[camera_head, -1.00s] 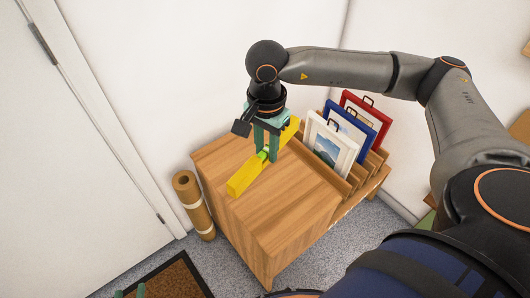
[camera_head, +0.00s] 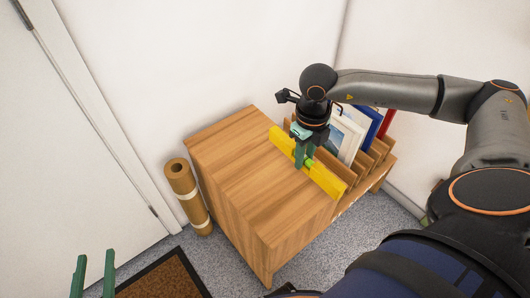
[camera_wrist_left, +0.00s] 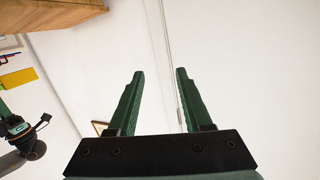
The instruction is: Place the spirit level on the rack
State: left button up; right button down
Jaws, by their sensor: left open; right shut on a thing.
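The yellow spirit level (camera_head: 327,180) is in my right gripper (camera_head: 303,163), which is shut on its middle. The level is held over the wooden cabinet's right part, lying along the near side of the slotted wooden rack (camera_head: 366,163). I cannot tell whether it touches the wood. It also shows at the left edge of the left wrist view (camera_wrist_left: 18,78). My left gripper (camera_head: 92,274) is open and empty at the lower left of the head view, away from the cabinet. Its two green fingers stand apart in the left wrist view (camera_wrist_left: 158,98).
Framed prints, white (camera_head: 346,136), blue (camera_head: 372,124) and red (camera_head: 387,122), stand in the rack behind my right gripper. The cabinet top (camera_head: 235,160) is bare on the left. A brown roll (camera_head: 182,180) stands beside the cabinet. A dark mat (camera_head: 165,277) lies on the floor.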

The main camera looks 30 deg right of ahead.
jog(key=w+a+f+b, duration=0.15)
jog(key=w+f, duration=0.25)
jog(key=w, duration=0.4)
jog(key=b, duration=0.2)
send_over(265, 167)
jog(key=f, duration=0.2)
jog(key=s+f, duration=0.1)
jog(key=f, duration=0.1)
jog(key=shift+f, duration=0.2)
jog(key=shift+w+f, duration=0.25)
jog(key=f, duration=0.1)
jog(key=f+b, duration=0.1)
jog(key=f, duration=0.1)
jog(key=shift+w+f, duration=0.2)
jog(key=shift+f, duration=0.1)
pick_arm(q)
jog(key=s+r+m+t+h, duration=0.2)
jog(key=r+m+h, duration=0.1)
jog(key=r, duration=0.4)
jog(key=s+d+r+m+t+h, duration=0.1)
jog(key=s+r+m+t+h, duration=0.1)
jog(key=r+h, duration=0.2)
jog(key=s+d+r+m+t+h, duration=0.1)
jog(key=s+r+m+t+h, duration=0.1)
jog(key=r, duration=0.9)
jog(key=shift+s+m+h, duration=0.35)
jog(key=shift+m+h, duration=0.45)
jog(key=shift+h, duration=0.1)
jog(key=shift+f, duration=0.15)
